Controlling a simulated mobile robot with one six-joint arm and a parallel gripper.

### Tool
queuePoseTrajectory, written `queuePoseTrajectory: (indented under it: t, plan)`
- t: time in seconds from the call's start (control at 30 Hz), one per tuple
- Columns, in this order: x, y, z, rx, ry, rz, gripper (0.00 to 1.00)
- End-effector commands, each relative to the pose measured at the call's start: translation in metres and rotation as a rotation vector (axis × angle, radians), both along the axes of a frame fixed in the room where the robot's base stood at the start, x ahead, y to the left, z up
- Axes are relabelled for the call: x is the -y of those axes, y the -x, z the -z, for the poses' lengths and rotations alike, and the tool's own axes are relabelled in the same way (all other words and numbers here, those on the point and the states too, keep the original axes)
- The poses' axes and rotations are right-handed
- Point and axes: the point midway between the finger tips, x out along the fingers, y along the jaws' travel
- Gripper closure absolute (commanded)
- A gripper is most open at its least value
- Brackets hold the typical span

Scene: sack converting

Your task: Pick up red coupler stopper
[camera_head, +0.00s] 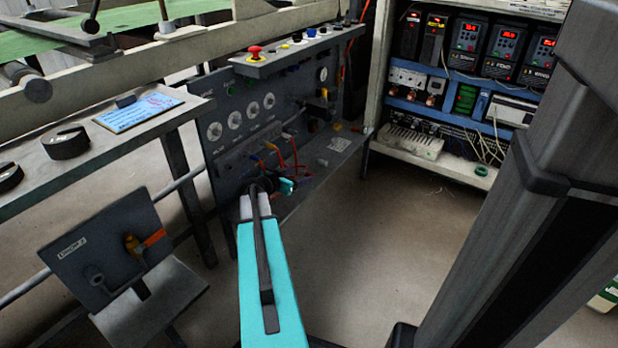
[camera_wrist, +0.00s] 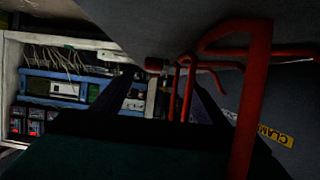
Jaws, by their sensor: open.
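I cannot pick out a red coupler stopper with certainty in either view. In the wrist view, a small dark reddish piece (camera_wrist: 154,65) shows between the fingertips, too dark to identify. My gripper (camera_head: 283,186) is in front of the lower part of the grey gauge panel (camera_head: 222,165), close to its red and blue hoses. In the wrist view, my gripper (camera_wrist: 163,78) shows as two dark fingers spread apart, with nothing clearly held. Red hoses (camera_wrist: 255,100) hang near the right finger; whether they touch it I cannot tell. My wrist hides part of the panel in the head view.
A red mushroom button (camera_head: 255,51) sits on the panel's top box. A plate marked DROP 2 (camera_head: 90,262) with a brass fitting stands at lower left. An open cabinet (camera_head: 375,110) with drives is at upper right. The floor (camera_head: 380,220) between is mostly clear.

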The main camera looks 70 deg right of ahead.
Motion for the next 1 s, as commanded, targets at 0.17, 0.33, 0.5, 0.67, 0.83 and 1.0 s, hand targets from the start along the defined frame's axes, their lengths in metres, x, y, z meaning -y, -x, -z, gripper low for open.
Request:
queuePoseTrajectory:
  t: [0.17,0.33,0.5,0.67,0.83,1.0]
  plan:
    - [0.001,0.001,0.000,0.000,0.000,0.000,0.34]
    - [0.001,0.001,0.000,0.000,0.000,0.001,0.34]
    - [0.009,0.004,0.005,0.000,0.000,0.002,0.34]
    - [0.024,0.009,0.013,0.001,0.000,0.003,0.34]
    - [0.040,0.014,0.018,0.000,-0.001,0.003,0.34]
    - [0.047,0.016,0.020,0.001,0.000,0.001,0.34]
